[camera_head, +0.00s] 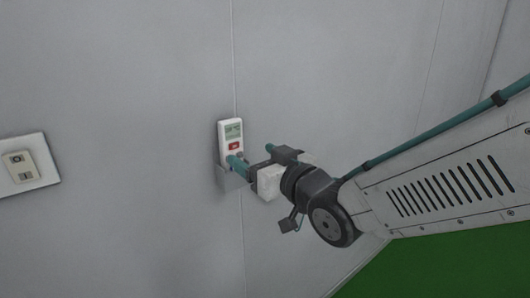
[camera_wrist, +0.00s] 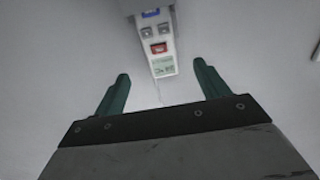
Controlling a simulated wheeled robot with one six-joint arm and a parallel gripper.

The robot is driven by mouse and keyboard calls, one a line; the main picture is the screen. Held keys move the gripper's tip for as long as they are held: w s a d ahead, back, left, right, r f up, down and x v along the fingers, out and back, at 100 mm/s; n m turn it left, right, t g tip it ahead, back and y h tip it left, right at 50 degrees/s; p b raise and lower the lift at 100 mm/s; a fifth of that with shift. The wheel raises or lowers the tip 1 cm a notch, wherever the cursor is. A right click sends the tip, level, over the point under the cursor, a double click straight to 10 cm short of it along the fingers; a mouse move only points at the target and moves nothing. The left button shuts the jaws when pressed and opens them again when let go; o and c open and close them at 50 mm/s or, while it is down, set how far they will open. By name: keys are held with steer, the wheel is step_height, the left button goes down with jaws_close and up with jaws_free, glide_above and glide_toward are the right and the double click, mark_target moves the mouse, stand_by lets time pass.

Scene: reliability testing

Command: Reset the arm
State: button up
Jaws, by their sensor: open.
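My gripper (camera_head: 252,155) is open in front of the grey wall, with its green fingers apart. In the head view it is close to a white handheld device (camera_head: 231,143) with a small screen and a red button. The device sits upright in a grey holder (camera_head: 229,180) on the wall, and a finger overlaps its lower part. In the wrist view, nothing is between the two fingers (camera_wrist: 158,90). The device (camera_wrist: 160,45) shows beyond them, upside down, with its screen toward the gripper. I cannot tell whether a finger touches the device or holder.
A white wall plate (camera_head: 38,178) with a switch or socket is at the far left. The grey wall (camera_head: 130,70) fills most of the view. A green surface (camera_head: 450,265) lies at the lower right below my arm.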

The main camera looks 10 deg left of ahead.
step_height(320, 180, down, 8)
steer(key=d+g+h, duration=0.2)
steer(key=d+h, duration=0.1)
steer(key=h, duration=0.1)
steer(key=s+d+f+m+g+h, duration=0.1)
steer(key=s+d+f+g+h, duration=0.15)
steer(key=d, duration=0.35)
steer(key=s+d+f+m+g+h, duration=0.1)
steer(key=d+f+m+h, duration=0.15)
steer(key=d, duration=0.35)
steer(key=s+d+r+m+g+h, duration=0.2)
steer(key=s+d+r+m, duration=0.1)
steer(key=s+d, duration=0.6)
steer(key=s+d+r+m+g+h, duration=0.2)
steer(key=s+d, duration=0.7)
steer(key=d, duration=0.6)
steer(key=shift+r+m+g, duration=0.35)
steer(key=shift+r+m, duration=0.15)
steer(key=shift+m, duration=0.25)
